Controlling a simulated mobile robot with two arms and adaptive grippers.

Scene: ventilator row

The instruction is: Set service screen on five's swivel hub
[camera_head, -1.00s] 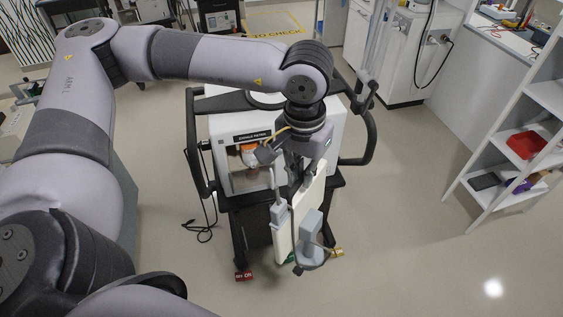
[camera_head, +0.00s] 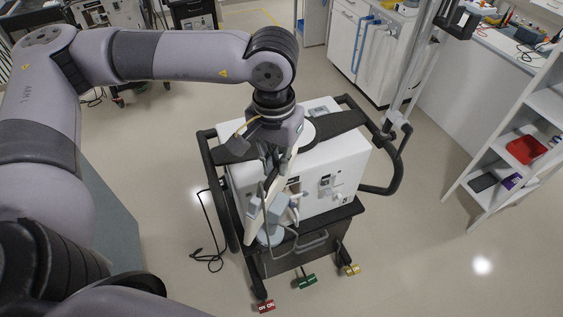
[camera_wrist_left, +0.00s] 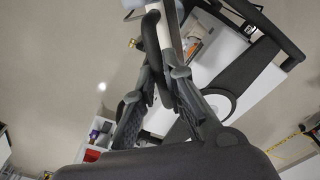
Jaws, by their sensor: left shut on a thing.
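My left gripper (camera_head: 275,158) is shut on the service screen, a pale flat panel (camera_head: 256,222) seen nearly edge-on and tilted, with a grey-blue bracket (camera_head: 280,206). It hangs in front of a white ventilator (camera_head: 325,160) on a dark cart. In the left wrist view, the gripper (camera_wrist_left: 163,72) grips a dark bar (camera_wrist_left: 152,32) of the held piece. A pale round disc, apparently the swivel hub (camera_head: 304,134), is on the ventilator's top, partly hidden behind the gripper. It also shows in the wrist view (camera_wrist_left: 220,103), apart from the screen. My right gripper is not in view.
The cart's black side handle (camera_head: 392,172) sticks out right. A cable (camera_head: 208,235) lies on the floor at left. Coloured pedals (camera_head: 307,281) are at the cart's foot. A white shelf (camera_head: 500,175) with a red bin stands right. Floor between shelf and cart is clear.

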